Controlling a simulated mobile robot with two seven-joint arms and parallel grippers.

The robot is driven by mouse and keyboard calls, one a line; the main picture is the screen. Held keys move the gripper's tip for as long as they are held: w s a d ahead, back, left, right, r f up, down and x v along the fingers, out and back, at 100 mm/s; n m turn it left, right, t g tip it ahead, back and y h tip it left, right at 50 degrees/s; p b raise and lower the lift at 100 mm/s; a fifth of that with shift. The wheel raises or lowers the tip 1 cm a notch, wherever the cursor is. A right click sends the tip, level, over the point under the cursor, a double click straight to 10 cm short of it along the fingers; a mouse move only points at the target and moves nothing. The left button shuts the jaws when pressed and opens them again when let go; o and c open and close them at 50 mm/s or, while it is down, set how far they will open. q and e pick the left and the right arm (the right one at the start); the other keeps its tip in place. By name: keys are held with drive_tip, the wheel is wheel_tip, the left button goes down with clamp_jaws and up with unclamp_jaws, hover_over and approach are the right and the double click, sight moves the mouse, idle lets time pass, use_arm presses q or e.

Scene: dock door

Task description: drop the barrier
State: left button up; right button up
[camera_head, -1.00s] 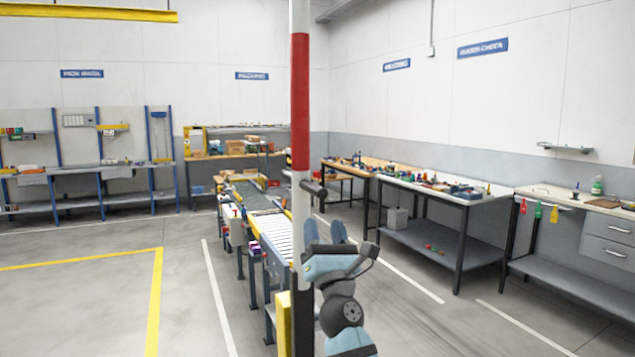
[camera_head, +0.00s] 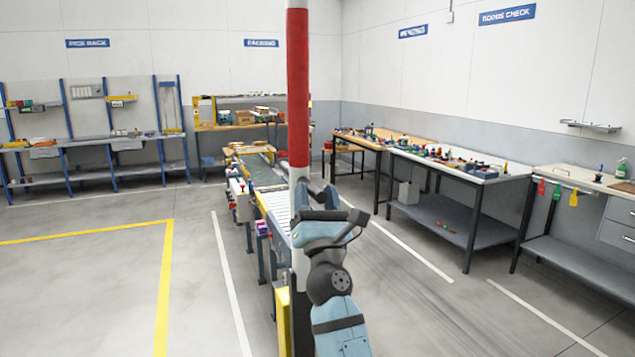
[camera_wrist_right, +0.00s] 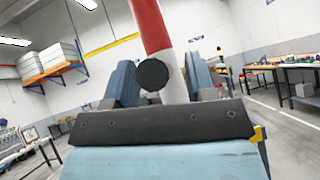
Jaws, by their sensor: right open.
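The barrier is a red and white pole (camera_head: 298,90) that stands upright in the middle of the head view. It also shows in the right wrist view (camera_wrist_right: 150,25), tilted by the camera angle. A dark round-ended handle (camera_wrist_right: 152,75) sticks out from the pole toward the wrist camera. My right gripper (camera_head: 316,196) is at the pole at handle height. In the right wrist view its open fingers (camera_wrist_right: 160,78) stand on either side of the handle, with no clear contact. The gripper partly hides the handle in the head view. My left gripper is not in view.
A yellow post (camera_head: 284,320) stands at the pole's foot. A roller conveyor (camera_head: 276,205) runs back behind the pole. Workbenches (camera_head: 450,215) line the right wall, and racks (camera_head: 95,150) stand at the back left. The floor at left is clear.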

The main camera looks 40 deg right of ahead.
drive_tip(key=shift+w+d+r, duration=0.1)
drive_tip(key=shift+w+r, duration=0.15)
drive_tip(key=shift+r, duration=0.05)
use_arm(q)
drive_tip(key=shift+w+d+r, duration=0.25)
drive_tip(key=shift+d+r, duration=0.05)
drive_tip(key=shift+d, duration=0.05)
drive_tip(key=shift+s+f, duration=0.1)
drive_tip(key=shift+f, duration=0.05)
